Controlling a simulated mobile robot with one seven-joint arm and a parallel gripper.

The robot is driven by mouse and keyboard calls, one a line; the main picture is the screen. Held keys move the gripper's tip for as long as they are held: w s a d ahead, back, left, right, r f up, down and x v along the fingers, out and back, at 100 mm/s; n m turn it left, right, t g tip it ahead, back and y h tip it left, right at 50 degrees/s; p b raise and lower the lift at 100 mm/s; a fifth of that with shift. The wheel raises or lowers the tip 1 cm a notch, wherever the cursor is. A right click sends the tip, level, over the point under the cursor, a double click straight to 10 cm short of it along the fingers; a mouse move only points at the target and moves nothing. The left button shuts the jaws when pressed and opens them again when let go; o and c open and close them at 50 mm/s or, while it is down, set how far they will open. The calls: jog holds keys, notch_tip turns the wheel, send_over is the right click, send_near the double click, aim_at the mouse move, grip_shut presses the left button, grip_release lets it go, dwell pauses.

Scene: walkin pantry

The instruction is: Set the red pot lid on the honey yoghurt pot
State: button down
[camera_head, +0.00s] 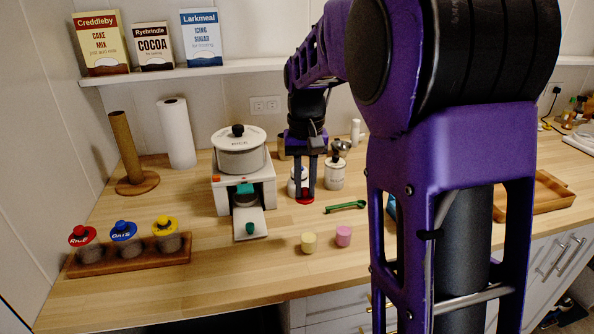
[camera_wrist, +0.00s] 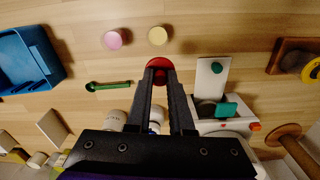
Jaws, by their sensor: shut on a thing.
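My gripper (camera_head: 305,190) points down over the counter, its two fingers shut on the red pot lid (camera_head: 305,200). In the wrist view the fingertips (camera_wrist: 160,70) partly cover the round red lid (camera_wrist: 157,62). A small pale yellow pot (camera_head: 308,243), which looks like the honey yoghurt pot, stands nearer the counter's front edge. It also shows in the wrist view (camera_wrist: 158,35), apart from the lid. A similar pink pot (camera_head: 343,236) stands to its right. No label on either pot is readable.
A green scoop (camera_head: 345,207) lies right of the lid. A white dispenser (camera_head: 244,190) bearing a large lidded pot (camera_head: 238,152) stands to the left. White jars (camera_head: 335,172) stand behind my gripper. A wooden rack (camera_head: 130,258) holds jars at front left. The counter around the small pots is clear.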

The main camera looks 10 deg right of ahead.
jog(key=shift+s+d+f+b, duration=0.1)
jog(key=shift+s+f+b, duration=0.4)
jog(key=shift+f+b, duration=0.4)
jog(key=shift+s+a+f+b, duration=0.1)
jog(key=shift+s+f+b, duration=0.5)
jog(key=shift+f, duration=0.55)
jog(key=shift+s+d+f+b, duration=0.1)
jog(key=shift+s+f+b, duration=0.35)
jog(key=shift+f+b, duration=0.45)
jog(key=shift+f+p, duration=0.4)
jog(key=shift+f, duration=0.2)
dwell(0.8)
jog(key=shift+c, duration=1.2)
grip_release()
jog(key=shift+r, duration=0.1)
notch_tip(320, 180, up, 7)
jog(key=p, duration=0.6)
